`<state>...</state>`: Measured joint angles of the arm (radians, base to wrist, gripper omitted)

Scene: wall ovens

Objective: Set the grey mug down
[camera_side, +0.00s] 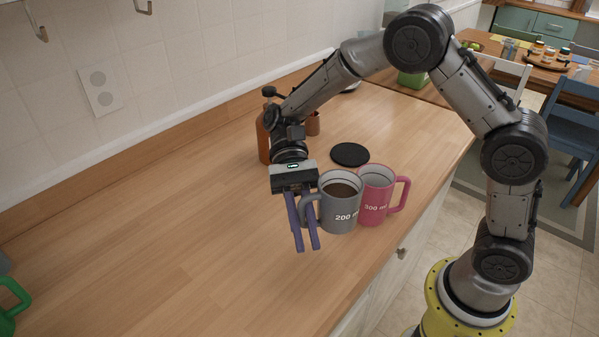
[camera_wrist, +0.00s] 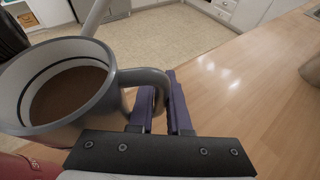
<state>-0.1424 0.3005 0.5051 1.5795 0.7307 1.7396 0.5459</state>
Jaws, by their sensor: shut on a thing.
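The grey mug (camera_side: 341,212) is upright, marked "200", and holds brown liquid. In the side view it appears at or just above the wooden counter (camera_side: 215,250); I cannot tell whether its base touches. My gripper (camera_side: 308,247) has purple fingers shut on the mug's handle (camera_side: 309,213), on the left of the mug. In the wrist view the grey mug (camera_wrist: 62,85) fills the left side, and its handle reaches between my gripper's fingers (camera_wrist: 165,95). The mug's base is hidden there.
A pink mug (camera_side: 375,203) marked "300" stands close beside the grey mug on the right. A black round mat (camera_side: 350,154) lies behind. Brown containers (camera_side: 313,124) stand near the wall. A green mug (camera_side: 10,301) is at far left. The counter's left and middle are clear.

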